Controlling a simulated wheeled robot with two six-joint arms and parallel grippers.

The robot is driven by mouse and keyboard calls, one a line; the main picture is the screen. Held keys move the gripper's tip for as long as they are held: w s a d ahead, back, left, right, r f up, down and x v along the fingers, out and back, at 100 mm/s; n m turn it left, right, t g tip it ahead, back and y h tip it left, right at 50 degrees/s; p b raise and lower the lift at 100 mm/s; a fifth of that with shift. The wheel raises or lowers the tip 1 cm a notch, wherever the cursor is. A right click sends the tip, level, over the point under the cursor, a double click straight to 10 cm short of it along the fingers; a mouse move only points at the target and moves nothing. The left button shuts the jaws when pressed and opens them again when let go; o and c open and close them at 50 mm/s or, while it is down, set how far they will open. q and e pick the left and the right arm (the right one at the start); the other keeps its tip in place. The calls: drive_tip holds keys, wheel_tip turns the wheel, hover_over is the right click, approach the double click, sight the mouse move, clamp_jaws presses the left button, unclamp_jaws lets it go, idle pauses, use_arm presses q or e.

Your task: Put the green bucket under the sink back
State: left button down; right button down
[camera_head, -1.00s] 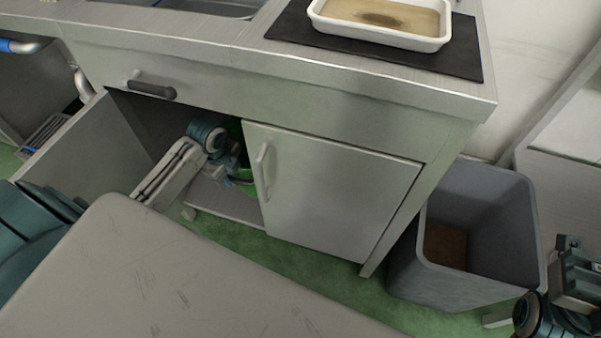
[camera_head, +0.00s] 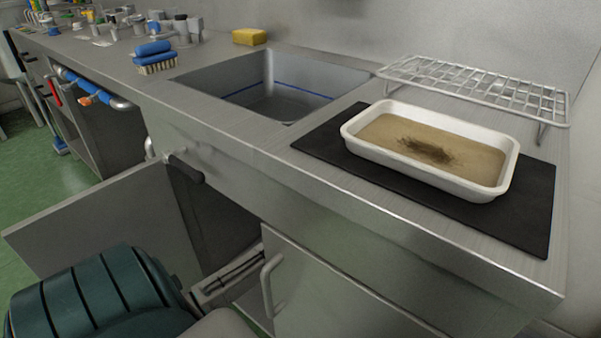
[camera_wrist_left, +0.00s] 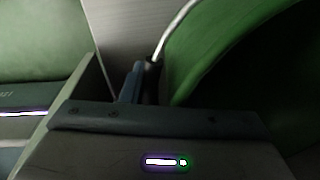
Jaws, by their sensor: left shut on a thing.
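The green bucket (camera_wrist_left: 235,50) fills the right of the left wrist view, seen very close and dim. A thin pale wire handle (camera_wrist_left: 172,32) runs beside it down to my left gripper (camera_wrist_left: 140,80). The gripper is shut on this handle. In the head view my left arm reaches into the cupboard under the sink (camera_head: 275,88), and its gripper and the bucket are hidden there. The left cupboard door (camera_head: 110,225) stands open and the right door (camera_head: 335,295) looks shut. My right gripper is not in view.
On the counter are a white tray of murky liquid (camera_head: 440,147) on a black mat (camera_head: 535,205), a wire rack (camera_head: 475,85), a blue brush (camera_head: 153,50) and a yellow sponge (camera_head: 249,36). The open door and the cupboard's edges stand close around my left arm.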

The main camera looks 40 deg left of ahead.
use_arm(q)
wheel_tip(320, 180, down, 3)
drive_tip(key=shift+f+b, duration=0.1)
drive_tip(key=shift+b, duration=0.3)
drive_tip(key=c, duration=1.1)
unclamp_jaws()
